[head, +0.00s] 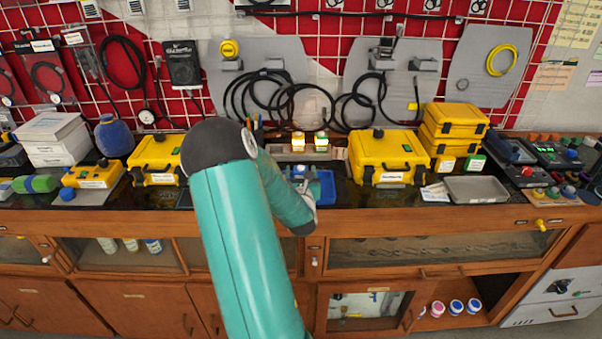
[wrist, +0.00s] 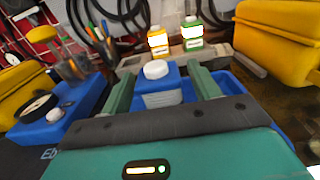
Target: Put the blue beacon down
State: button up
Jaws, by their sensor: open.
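The blue beacon (wrist: 158,94), a small blue block with a white round cap and a pale label, stands upright in the blue tray (wrist: 241,97). My gripper (wrist: 162,84) is open, with one green finger on each side of the beacon. I cannot tell whether either finger touches it. In the head view my arm reaches down to the bench and covers much of my gripper (head: 304,186). The blue tray also shows there (head: 327,188), on the dark bench top.
Yellow cases (head: 388,158) stand right of the tray, another (head: 156,159) to the left. Behind are two small bottles (head: 321,141) and a pen cup (wrist: 72,68). A blue device (wrist: 62,112) sits left of my gripper. A grey metal tray (head: 475,188) lies farther right.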

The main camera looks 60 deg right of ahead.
jog(key=shift+r, duration=0.2)
jog(key=v, duration=1.2)
jog(key=shift+s, duration=0.1)
